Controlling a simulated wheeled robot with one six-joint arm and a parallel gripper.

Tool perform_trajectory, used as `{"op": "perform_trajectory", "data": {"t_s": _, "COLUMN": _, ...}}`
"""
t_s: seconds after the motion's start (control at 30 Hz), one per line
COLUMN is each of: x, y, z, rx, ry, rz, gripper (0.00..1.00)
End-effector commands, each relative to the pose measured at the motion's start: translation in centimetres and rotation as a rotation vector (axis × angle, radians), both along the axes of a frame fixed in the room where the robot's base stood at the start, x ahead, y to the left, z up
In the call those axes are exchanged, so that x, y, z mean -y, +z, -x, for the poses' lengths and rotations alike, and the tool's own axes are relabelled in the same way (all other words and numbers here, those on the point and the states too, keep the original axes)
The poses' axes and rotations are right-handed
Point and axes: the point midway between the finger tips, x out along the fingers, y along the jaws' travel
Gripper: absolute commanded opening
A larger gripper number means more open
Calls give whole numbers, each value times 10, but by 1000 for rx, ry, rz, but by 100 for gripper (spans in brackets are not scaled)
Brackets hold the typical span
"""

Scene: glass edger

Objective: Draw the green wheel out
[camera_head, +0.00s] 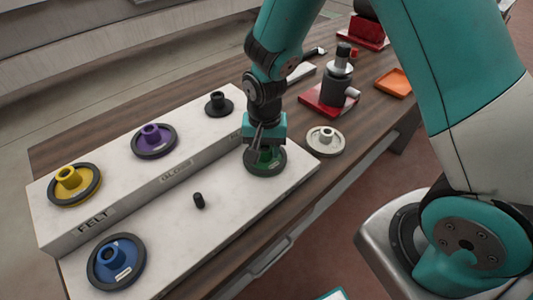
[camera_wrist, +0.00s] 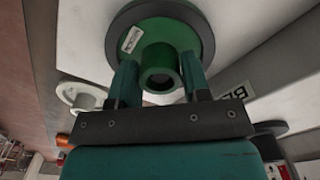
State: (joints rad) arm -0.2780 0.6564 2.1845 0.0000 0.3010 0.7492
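The green wheel (camera_head: 268,168) has a dark rim and a raised hub. It sits on the lower front step of the white two-step rack (camera_head: 225,225), near its right end. My gripper (camera_head: 262,150) is over the wheel, pointing down at it. In the wrist view, the green wheel (camera_wrist: 190,28) faces me with a white label on its disc. My two fingers (camera_wrist: 160,75) flank its green hub, one on each side. The hub nearly fills the space between them; I cannot tell whether they press on it. My gripper partly hides the wheel in the head view.
A blue wheel (camera_head: 116,262) and a bare black peg (camera_head: 199,200) are on the lower step. Yellow (camera_head: 74,184), purple (camera_head: 154,141) and black (camera_head: 219,104) wheels are on the upper step. A whitish wheel (camera_head: 325,141) lies on the table, near a red-based device (camera_head: 326,100) and orange tray (camera_head: 394,82).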

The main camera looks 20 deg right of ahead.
Motion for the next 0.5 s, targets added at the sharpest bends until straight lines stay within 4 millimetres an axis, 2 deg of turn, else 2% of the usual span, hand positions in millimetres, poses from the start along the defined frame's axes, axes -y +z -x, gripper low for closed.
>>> {"op": "perform_trajectory", "data": {"t_s": 0.03, "x": 0, "y": 0, "z": 0, "rx": 0, "ry": 0, "rz": 0, "gripper": 32}}
{"op": "perform_trajectory", "data": {"t_s": 0.13, "x": 0, "y": 0, "z": 0, "rx": 0, "ry": 0, "rz": 0, "gripper": 9}}
{"op": "perform_trajectory", "data": {"t_s": 0.17, "x": 0, "y": 0, "z": 0, "rx": 1, "ry": 0, "rz": 0, "gripper": 6}}
{"op": "perform_trajectory", "data": {"t_s": 0.5, "x": 0, "y": 5, "z": 0, "rx": 1, "ry": 0, "rz": 0, "gripper": 6}}
